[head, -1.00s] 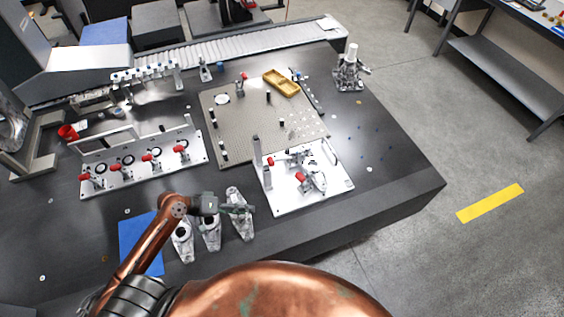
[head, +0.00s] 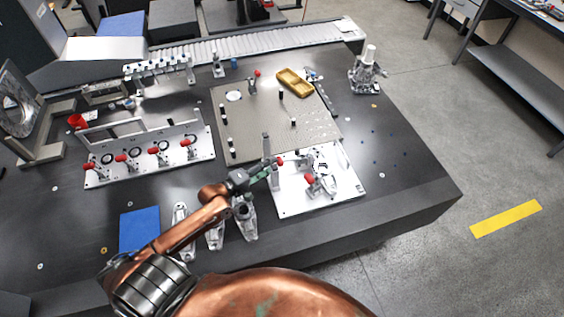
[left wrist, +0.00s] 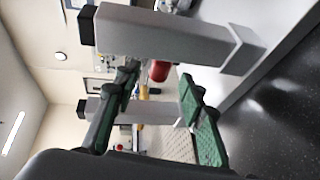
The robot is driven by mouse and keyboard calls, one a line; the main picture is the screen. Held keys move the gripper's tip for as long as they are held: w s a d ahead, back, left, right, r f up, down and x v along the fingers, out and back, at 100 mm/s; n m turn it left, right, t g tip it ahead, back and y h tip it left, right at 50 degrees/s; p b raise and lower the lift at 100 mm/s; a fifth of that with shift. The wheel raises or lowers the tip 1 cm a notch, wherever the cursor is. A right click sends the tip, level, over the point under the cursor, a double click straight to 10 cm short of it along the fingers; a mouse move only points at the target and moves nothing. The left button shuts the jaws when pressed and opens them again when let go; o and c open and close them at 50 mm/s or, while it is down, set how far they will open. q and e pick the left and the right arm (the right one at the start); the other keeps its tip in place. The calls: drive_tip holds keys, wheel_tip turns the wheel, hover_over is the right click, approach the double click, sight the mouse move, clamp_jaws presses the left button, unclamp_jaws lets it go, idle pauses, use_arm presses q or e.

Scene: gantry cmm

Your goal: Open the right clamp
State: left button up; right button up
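A white fixture plate (head: 340,196) on the dark table carries two red-handled toggle clamps. One red handle (head: 280,161) is at the plate's left side, close to my left gripper. The other clamp (head: 326,185), farther right and nearer the front, has its red handle tip to the left. My left gripper (head: 270,168) is at the plate's left edge beside an upright post (head: 266,148). In the left wrist view its green-padded fingers (left wrist: 160,82) are spread apart, with a red handle (left wrist: 159,70) showing beyond them. Nothing is clearly held. My right gripper is not in view.
A perforated plate (head: 265,125) with a yellow tray (head: 295,83) lies behind the fixture. Several metal parts (head: 245,220) stand at the front edge beneath my left arm. Another fixture with red-handled clamps (head: 150,165) is at the left. The table right of the white plate is mostly clear.

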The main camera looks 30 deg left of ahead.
sight(279, 162)
use_arm(q)
drive_tip(key=x, duration=0.5)
drive_tip(key=shift+d, duration=0.1)
drive_tip(key=shift+c, duration=0.7)
clamp_jaws()
